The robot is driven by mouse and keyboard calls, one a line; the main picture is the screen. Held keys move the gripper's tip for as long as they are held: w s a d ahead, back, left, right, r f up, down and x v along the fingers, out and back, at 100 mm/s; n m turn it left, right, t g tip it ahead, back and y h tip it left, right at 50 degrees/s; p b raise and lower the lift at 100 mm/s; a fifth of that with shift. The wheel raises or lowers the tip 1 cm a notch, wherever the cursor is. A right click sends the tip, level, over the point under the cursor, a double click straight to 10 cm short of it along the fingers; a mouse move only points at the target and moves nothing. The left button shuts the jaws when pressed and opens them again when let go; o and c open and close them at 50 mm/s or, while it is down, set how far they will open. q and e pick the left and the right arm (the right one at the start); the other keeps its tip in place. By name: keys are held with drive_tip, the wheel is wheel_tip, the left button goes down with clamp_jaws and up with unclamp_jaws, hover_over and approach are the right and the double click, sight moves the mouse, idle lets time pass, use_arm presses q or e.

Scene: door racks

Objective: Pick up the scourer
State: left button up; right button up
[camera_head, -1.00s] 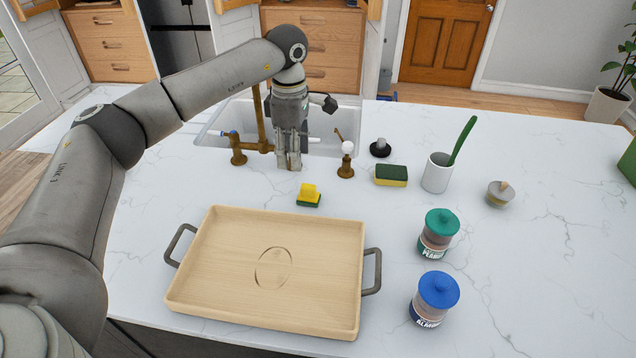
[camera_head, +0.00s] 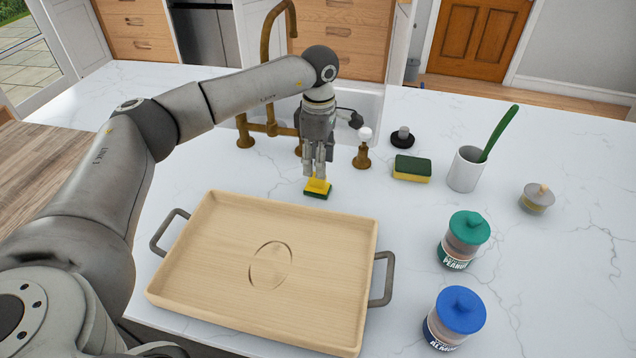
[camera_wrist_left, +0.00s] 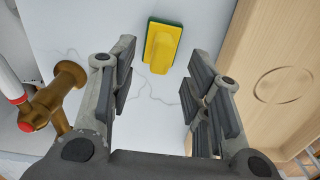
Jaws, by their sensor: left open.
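A small scourer (camera_head: 318,188) with a yellow upper part and a green base sits on the white counter, just behind the tray. In the left wrist view the scourer (camera_wrist_left: 161,46) shows ahead of the fingers, roughly between them. My left gripper (camera_head: 315,172) points down just above and behind it; its fingers are open and hold nothing. In the head view the fingertips overlap the scourer's top edge, and I cannot tell whether they touch. My right gripper is out of view.
A wooden tray (camera_head: 215,270) with grey handles lies in front. A green-yellow sponge (camera_head: 412,168), a white cup (camera_head: 465,170) with a green-handled tool and two lidded jars (camera_head: 465,238) (camera_head: 456,315) stand right. Brass taps (camera_head: 362,152) and the sink are close behind the gripper.

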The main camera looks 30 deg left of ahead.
sight(318, 183)
use_arm(q)
wheel_tip(318, 183, down, 6)
drive_tip(key=p, duration=0.2)
drive_tip(key=shift+s+a+r+p, duration=0.1)
drive_tip(key=shift+s+r+p, duration=0.05)
drive_tip(key=shift+p, duration=0.2)
drive_tip(key=shift+f, duration=0.25)
clamp_jaws()
